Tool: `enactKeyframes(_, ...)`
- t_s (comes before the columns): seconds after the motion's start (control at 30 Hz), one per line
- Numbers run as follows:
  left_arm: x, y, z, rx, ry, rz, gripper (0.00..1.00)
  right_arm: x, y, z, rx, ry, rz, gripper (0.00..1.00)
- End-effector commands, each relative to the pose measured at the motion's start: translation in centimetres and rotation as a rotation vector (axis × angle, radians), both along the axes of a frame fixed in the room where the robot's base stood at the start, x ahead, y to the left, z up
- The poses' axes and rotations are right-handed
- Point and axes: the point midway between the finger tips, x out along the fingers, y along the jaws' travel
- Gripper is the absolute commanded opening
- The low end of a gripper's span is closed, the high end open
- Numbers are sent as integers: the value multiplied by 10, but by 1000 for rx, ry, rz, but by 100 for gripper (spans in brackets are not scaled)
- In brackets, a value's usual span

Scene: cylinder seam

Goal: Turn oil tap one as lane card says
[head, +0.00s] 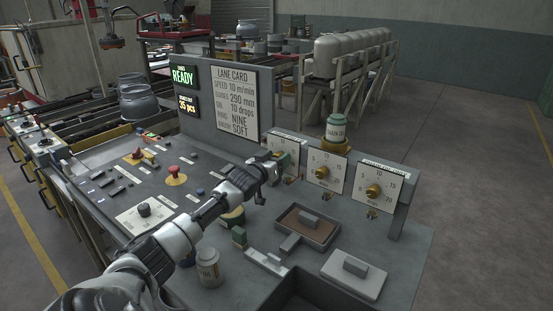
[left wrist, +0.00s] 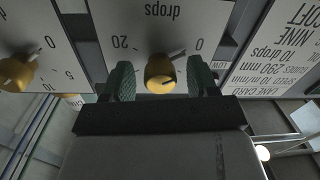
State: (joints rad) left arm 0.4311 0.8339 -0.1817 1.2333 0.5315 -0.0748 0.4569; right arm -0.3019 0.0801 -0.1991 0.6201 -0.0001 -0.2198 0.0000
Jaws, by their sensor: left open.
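The lane card (head: 235,103) stands upright on the panel and reads oil 10 drops. My left gripper (head: 279,168) is in front of the leftmost of three oil dials and hides most of it. In the left wrist view, which is upside down, the yellow tap knob (left wrist: 160,74) sits between the two green fingers (left wrist: 162,82) of my left gripper. The fingers are open, one on each side, with gaps to the knob. The knob's dark pointer leans toward the 0 mark on the dial plate (left wrist: 150,30). My right gripper is not in view.
Two more dials with yellow knobs, the middle (head: 322,172) and the right one (head: 373,191), stand alongside. A chain oil bottle (head: 337,129) rises behind them. A brown-filled tray (head: 287,226), a white block (head: 353,281) and a jar (head: 209,268) occupy the bench front.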

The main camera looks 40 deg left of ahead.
Motion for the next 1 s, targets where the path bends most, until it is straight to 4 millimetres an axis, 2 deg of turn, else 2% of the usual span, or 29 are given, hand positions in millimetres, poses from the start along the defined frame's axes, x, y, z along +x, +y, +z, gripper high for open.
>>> enactKeyframes(0.17, 0, 0, 0, 0, 0, 0, 59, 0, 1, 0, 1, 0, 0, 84)
enactKeyframes(0.2, 0, 0, 0, 0, 0, 0, 56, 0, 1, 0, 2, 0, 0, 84)
enactKeyframes(0.5, 0, 0, 0, 0, 0, 0, 10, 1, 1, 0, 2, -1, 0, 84)
enactKeyframes(0.77, 0, 0, 0, 23, 3, 0, 10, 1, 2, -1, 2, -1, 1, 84)
enactKeyframes(1.0, 0, 0, 0, 140, 16, 1, 10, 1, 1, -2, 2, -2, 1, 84)
